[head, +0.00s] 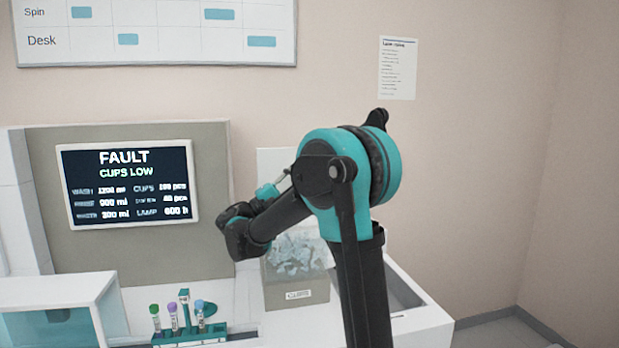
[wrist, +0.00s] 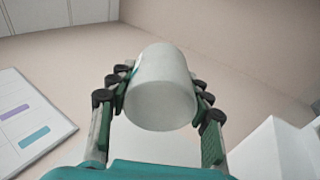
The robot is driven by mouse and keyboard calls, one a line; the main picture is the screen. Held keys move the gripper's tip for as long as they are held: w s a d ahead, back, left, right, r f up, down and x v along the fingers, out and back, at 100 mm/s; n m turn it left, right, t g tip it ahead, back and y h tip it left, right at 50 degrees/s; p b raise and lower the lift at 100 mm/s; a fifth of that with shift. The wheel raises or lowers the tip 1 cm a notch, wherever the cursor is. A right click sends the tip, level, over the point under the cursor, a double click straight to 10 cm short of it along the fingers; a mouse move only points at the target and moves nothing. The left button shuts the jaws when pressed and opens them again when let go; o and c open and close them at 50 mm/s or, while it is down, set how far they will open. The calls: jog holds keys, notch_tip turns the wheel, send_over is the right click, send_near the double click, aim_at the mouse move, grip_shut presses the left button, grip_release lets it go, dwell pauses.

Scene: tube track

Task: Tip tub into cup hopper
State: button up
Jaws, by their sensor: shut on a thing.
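A white, smooth, rounded tub (wrist: 160,92) fills the middle of the wrist view. My gripper (wrist: 162,80) is shut on it, with dark and green fingers pressed to its left and right sides. The tub's contents cannot be seen. In the head view the tub cannot be made out, and my arm hides most of the gripper.
A screen (head: 126,184) reads FAULT, CUPS LOW. A rack (head: 190,333) with several capped tubes stands at the front, left of the hopper. A white box-like unit (head: 60,300) is at the lower left. A whiteboard (head: 155,48) hangs above.

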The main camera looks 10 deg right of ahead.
jog(key=shift+w+a+f+y, duration=0.1)
jog(key=shift+a+f+y, duration=0.25)
jog(key=shift+y, duration=0.25)
jog(key=shift+a+f+m+g+y, duration=0.2)
jog(key=shift+f+m+g+y, duration=0.25)
jog(key=shift+f+y, duration=0.75)
jog(key=shift+r+y, duration=0.25)
jog(key=shift+y, duration=0.05)
jog(key=shift+a+f+g+y, duration=0.15)
jog(key=shift+a+f+y, duration=0.3)
jog(key=shift+y, duration=0.55)
jog(key=shift+a+f+g+y, duration=0.1)
jog(key=shift+a+f+y, duration=0.2)
jog(key=shift+f+y, duration=0.5)
jog(key=shift+r, duration=0.25)
jog(key=shift+a+f+m+y, duration=0.1)
jog(key=shift+a+f+y, duration=0.2)
jog(key=shift+y, duration=0.45)
jog(key=shift+a+f+m+y, duration=0.15)
jog(key=shift+a+y, duration=0.25)
jog(key=shift+y, duration=0.3)
jog(key=shift+a+f+m+y, duration=0.1)
jog(key=shift+a+f+y, duration=0.2)
jog(key=shift+y, duration=0.45)
jog(key=shift+a+f+g+y, duration=0.15)
jog(key=shift+a+y, duration=0.5)
jog(key=shift+y, duration=0.35)
jog(key=shift+a+f+g+y, duration=0.15)
jog(key=shift+a+y, duration=0.5)
jog(key=shift+y, duration=0.35)
